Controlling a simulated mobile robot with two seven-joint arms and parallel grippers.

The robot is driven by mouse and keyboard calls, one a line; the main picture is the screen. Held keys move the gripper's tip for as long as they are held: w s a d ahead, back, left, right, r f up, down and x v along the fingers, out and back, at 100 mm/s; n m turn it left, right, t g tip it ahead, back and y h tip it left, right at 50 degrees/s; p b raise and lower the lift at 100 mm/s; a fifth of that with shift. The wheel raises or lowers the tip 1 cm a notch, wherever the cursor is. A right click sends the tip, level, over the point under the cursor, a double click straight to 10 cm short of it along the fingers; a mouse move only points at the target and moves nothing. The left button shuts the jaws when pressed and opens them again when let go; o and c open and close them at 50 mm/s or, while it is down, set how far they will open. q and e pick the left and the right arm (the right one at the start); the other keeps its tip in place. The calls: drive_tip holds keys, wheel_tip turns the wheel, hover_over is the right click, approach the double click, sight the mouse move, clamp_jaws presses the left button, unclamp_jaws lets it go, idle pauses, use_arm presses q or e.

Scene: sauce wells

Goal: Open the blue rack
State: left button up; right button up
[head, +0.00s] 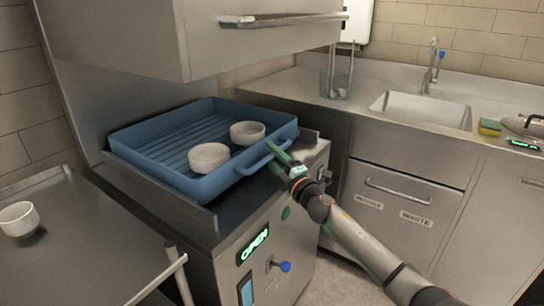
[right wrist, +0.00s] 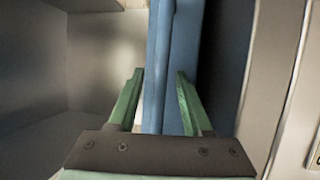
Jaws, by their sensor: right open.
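The blue rack (head: 180,143) is a shallow, open-topped tray with a slatted floor and a bar handle (head: 262,160) on its front right side. It sits on the steel machine, with two white bowls inside, one at the middle (head: 209,157) and one farther right (head: 247,132). My right gripper (head: 275,158) is open at the handle. In the right wrist view, its green fingers (right wrist: 160,80) stand on either side of a blue bar (right wrist: 157,50). I cannot tell whether they touch it. My left gripper is not in view.
The machine's lit panel (head: 254,243) reads OPEN, above a blue-knobbed lever (head: 285,267). A steel hood (head: 120,40) hangs above the rack. A steel table (head: 70,250) with a white bowl (head: 18,219) stands left. A sink (head: 425,108) is at the right. Some floor shows in front.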

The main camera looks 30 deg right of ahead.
clamp_jaws()
idle(1.3)
